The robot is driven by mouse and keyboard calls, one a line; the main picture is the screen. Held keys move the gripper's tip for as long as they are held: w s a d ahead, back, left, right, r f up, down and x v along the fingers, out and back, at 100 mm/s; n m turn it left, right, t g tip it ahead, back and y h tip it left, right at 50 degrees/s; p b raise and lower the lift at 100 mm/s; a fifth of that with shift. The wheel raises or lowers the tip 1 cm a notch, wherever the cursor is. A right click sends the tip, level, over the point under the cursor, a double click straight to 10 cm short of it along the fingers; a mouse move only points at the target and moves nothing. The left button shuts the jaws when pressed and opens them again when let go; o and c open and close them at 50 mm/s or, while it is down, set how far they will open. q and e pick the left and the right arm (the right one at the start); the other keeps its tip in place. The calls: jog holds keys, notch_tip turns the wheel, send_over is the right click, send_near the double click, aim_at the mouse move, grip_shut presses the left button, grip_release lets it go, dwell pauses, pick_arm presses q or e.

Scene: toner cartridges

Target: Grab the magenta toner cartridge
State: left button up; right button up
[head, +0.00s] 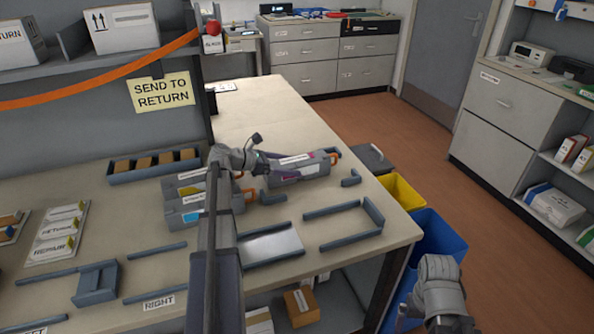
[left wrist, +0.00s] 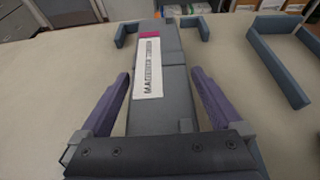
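The magenta toner cartridge (left wrist: 158,92) is grey, with a white label and a magenta patch. In the left wrist view it lies lengthwise between the two fingers of my left gripper (left wrist: 160,92), which are apart with a gap on each side. In the head view the cartridge (head: 301,171) lies on the table to the right of my left gripper (head: 268,164), whose fingers reach over its left part. The gripper hides that part of it. My right arm shows at the bottom right of the head view, its fingertips not clear.
Other grey cartridges (head: 196,218) with cyan and yellow marks stand just left. Low blue-grey corner guides (head: 350,178) flank the cartridge. An empty U-shaped holder (head: 345,205) and a flat tray (head: 268,247) lie in front. Yellow (head: 402,192) and blue (head: 436,240) bins stand beyond the table's right edge.

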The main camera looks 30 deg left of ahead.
pick_arm(q)
grip_shut()
dwell(0.6)
